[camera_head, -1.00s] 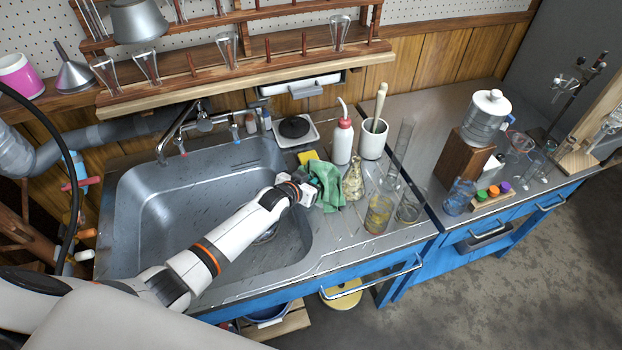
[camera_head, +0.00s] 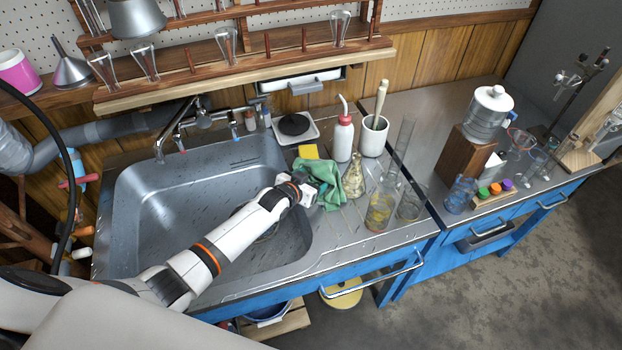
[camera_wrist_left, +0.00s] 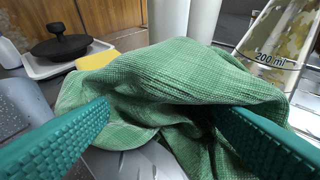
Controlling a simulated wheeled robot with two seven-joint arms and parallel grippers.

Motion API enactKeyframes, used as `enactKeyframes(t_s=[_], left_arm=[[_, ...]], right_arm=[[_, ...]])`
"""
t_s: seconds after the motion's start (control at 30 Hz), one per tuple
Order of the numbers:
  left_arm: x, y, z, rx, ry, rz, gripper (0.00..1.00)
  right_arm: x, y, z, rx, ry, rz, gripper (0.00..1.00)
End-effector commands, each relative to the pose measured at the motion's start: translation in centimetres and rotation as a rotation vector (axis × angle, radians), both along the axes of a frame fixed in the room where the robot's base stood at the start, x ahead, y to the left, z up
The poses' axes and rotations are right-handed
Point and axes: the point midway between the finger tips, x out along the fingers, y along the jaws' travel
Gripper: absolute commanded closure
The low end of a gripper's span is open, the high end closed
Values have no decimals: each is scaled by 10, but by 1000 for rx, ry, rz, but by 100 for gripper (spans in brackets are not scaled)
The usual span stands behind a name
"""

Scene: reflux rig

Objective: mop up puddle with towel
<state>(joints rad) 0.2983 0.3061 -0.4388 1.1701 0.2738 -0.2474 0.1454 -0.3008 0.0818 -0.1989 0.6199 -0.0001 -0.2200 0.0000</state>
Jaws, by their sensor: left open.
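The green towel (camera_head: 326,184) lies bunched on the counter just right of the sink, next to a stained flask (camera_head: 353,178). My left gripper (camera_head: 309,190) reaches over the sink's right rim to the towel. In the left wrist view the open fingers stand on both sides of the crumpled towel (camera_wrist_left: 180,90), its folds between and in front of them. I cannot tell whether they touch it. No puddle can be made out clearly; the towel and arm hide part of the counter. My right gripper is not in view.
A yellow sponge (camera_head: 308,152), a wash bottle (camera_head: 343,138) and a mortar with pestle (camera_head: 373,136) stand behind the towel. Several glass vessels, including a beaker with yellow residue (camera_head: 379,212), crowd its right. The sink basin (camera_head: 150,215) is open at left.

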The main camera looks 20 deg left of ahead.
Motion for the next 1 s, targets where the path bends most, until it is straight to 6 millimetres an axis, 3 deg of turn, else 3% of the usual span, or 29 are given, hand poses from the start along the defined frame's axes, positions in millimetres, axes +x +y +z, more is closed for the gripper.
enactKeyframes(t_s=[0.27, 1.0], left_arm=[[0, 0, -17, 0, 0, -1, 27], [-1, 1, -17, 3, 6, 0, 93]], right_arm=[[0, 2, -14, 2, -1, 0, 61], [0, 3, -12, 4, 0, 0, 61]])
